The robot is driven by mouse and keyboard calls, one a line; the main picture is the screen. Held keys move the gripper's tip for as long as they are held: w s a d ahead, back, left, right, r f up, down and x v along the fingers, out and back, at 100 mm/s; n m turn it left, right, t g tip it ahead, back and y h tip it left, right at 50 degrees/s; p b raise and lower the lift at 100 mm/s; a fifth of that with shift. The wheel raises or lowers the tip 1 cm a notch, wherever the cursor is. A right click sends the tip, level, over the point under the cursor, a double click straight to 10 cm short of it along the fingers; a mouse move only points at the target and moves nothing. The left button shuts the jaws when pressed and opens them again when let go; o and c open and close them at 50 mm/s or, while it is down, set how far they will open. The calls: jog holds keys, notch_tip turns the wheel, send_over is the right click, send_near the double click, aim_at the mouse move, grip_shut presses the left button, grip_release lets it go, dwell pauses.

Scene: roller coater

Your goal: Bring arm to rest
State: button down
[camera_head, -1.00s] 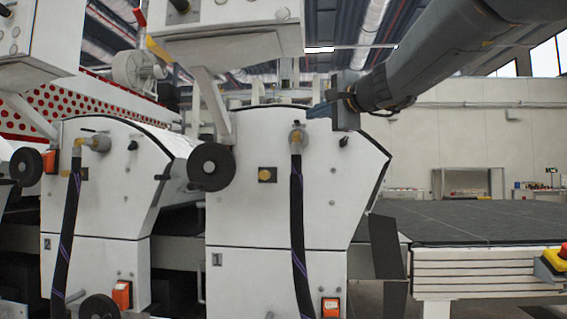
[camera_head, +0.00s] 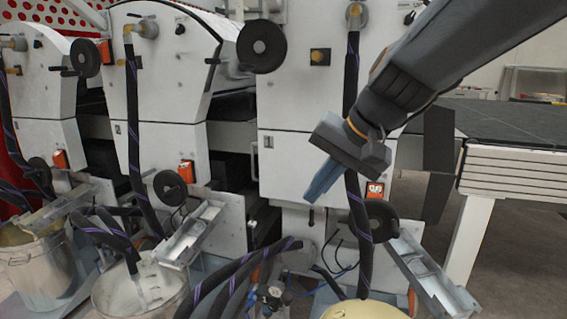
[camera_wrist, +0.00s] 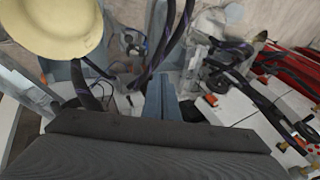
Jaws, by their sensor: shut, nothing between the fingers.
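My gripper (camera_head: 312,196) hangs at the end of my arm, right of the middle in the head view, pointing down and to the left. Its blue fingers are together with nothing between them. In the wrist view the closed fingers (camera_wrist: 162,98) point away over hoses and machine parts. Behind the gripper in the head view stands a white machine unit (camera_head: 290,180). A black hose (camera_head: 351,90) runs down close beside the gripper; I cannot tell whether they touch.
Metal buckets (camera_head: 45,275) stand at the lower left. A pale yellow rounded thing (camera_head: 362,312) is at the bottom edge, and a similar one (camera_wrist: 55,25) fills the wrist view's upper left. A dark conveyor table (camera_head: 500,125) is at the right. Metal trays (camera_head: 195,235) jut from the units.

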jog(key=s+d+f+n+g+h, duration=0.2)
jog(key=s+f+n, duration=0.1)
jog(key=s+f, duration=0.5)
jog(key=s+d+f+n+g+h, duration=0.25)
jog(key=s+f, duration=0.35)
jog(key=s, duration=0.3)
jog(key=d+r+m+p, duration=0.2)
jog(key=d+r+p, duration=0.6)
jog(key=p, duration=0.7)
jog(key=shift+d+r+p, duration=0.3)
jog(key=shift+r+p, duration=0.05)
jog(key=shift+p, duration=0.05)
jog(key=shift+h, duration=0.25)
